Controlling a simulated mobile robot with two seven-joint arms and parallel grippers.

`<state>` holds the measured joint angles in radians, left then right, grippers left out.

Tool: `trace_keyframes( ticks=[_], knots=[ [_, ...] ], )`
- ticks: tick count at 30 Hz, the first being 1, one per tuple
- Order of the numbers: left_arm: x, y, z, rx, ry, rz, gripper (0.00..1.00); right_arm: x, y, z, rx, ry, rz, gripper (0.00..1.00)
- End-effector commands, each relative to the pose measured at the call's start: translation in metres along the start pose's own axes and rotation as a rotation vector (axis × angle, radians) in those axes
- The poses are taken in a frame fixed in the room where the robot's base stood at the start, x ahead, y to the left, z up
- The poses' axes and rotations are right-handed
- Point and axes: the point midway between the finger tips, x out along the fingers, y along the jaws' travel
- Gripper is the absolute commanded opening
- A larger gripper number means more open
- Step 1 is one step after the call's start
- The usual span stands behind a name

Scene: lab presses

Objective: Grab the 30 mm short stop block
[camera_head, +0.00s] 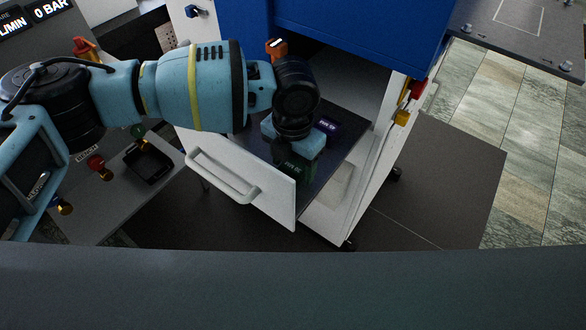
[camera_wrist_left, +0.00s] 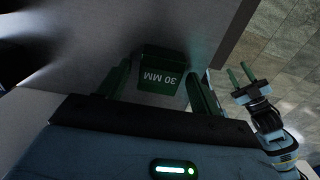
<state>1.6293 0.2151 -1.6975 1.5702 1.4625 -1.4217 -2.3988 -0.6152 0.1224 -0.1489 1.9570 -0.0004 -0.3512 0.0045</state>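The 30 mm short stop block (camera_wrist_left: 161,75) is dark green with white "30 MM" lettering in the left wrist view. In the head view a dark green labelled block (camera_head: 294,167) in the open drawer appears to be the same one. My left gripper (camera_wrist_left: 163,88) points down at it, one green finger on each side. Narrow gaps show between the fingers and the block, so the gripper looks open.
A purple labelled block (camera_head: 327,125) lies in the drawer behind my left gripper. The white drawer front (camera_head: 258,198) with its handle stands toward me. The blue press housing (camera_head: 360,30) overhangs the drawer. A grey control panel (camera_head: 115,190) with knobs is at left.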

Motion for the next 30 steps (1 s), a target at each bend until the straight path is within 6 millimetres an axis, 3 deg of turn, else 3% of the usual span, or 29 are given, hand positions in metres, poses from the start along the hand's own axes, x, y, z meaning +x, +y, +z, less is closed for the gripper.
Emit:
trace_keyframes(
  ticks=[2, 10, 22, 30],
  knots=[
    [0.0, 0.0, 0.0, 0.0, 0.0, 0.0, 0.54, 0.0, 0.0, 0.0, 0.0, 0.0, 0.0, 0.36],
    [0.0, 0.0, 0.0, 0.0, 0.0, 0.0, 0.19, 0.0, 0.0, -0.001, 0.0, 0.001, 0.0, 0.36],
    [-0.006, 0.0, 0.001, 0.0, -0.002, -0.001, 0.17, -0.001, 0.0, -0.001, 0.001, 0.001, -0.001, 0.36],
    [-0.036, 0.0, 0.001, 0.001, -0.003, -0.002, 0.17, 0.0, -0.002, 0.012, 0.005, -0.022, -0.004, 0.36]
  ],
)
